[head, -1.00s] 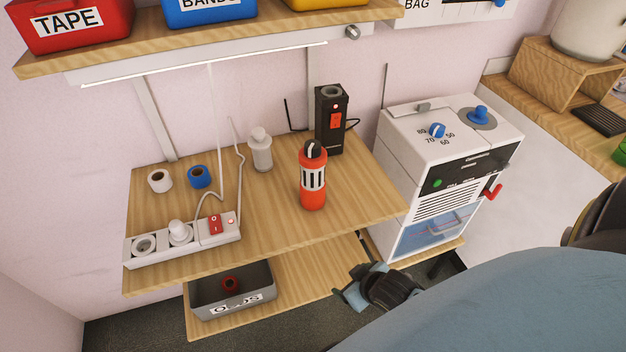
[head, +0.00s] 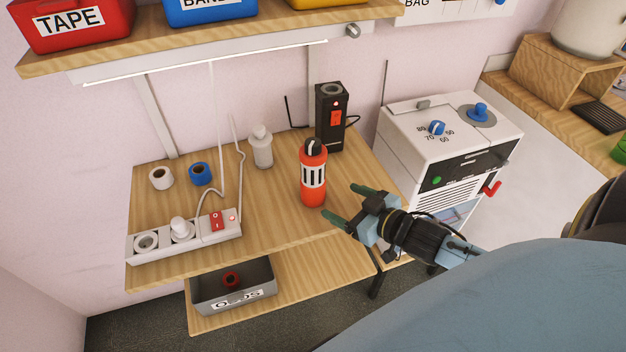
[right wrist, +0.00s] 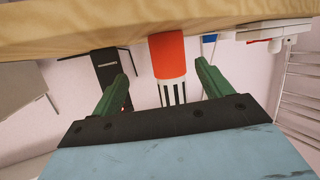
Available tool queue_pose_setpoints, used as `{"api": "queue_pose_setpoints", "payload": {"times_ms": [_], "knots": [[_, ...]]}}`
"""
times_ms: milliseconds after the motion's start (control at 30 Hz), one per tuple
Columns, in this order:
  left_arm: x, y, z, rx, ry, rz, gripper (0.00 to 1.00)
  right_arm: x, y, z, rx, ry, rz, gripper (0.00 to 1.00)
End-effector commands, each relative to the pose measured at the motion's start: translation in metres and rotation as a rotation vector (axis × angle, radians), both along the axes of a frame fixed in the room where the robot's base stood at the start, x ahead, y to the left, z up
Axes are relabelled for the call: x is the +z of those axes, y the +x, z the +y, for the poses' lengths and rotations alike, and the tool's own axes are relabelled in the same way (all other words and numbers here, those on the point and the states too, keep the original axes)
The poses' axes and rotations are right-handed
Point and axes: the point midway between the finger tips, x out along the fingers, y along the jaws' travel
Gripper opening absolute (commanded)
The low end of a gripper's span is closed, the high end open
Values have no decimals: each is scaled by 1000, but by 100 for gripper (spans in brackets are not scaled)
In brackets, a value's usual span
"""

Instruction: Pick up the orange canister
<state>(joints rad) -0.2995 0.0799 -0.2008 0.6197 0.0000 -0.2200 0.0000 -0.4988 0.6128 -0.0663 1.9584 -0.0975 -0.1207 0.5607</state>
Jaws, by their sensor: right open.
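The orange canister (head: 313,190) stands upright on the wooden table, with a white slotted band and a dark top with a pale handle. It also shows in the right wrist view (right wrist: 167,56), ahead and between the fingers, upside down in that picture. My right gripper (head: 343,204) is open, its green fingers just right of the canister near the table's front right edge. A gap remains between the fingertips and the canister. In the right wrist view my right gripper (right wrist: 162,82) is empty. My left gripper is not in view.
A black device with a red switch (head: 331,118) and a white bottle (head: 262,150) stand behind the canister. A power strip (head: 190,237), a blue roll (head: 200,174) and a white roll (head: 160,178) are left. A white machine (head: 450,150) stands right. A grey bin (head: 235,287) sits below.

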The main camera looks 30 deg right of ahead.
Motion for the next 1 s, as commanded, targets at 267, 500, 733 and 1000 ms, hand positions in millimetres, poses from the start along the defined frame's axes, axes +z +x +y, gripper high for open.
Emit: {"api": "queue_pose_setpoints", "payload": {"times_ms": [267,500,733,1000], "knots": [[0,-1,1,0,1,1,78,35,5,-29,287,116,-205,78],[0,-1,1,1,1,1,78,51,-1,-37,416,174,-249,78],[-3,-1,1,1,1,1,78,53,23,-19,428,179,-258,78],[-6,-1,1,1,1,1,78,52,55,6,427,178,-256,78]]}}
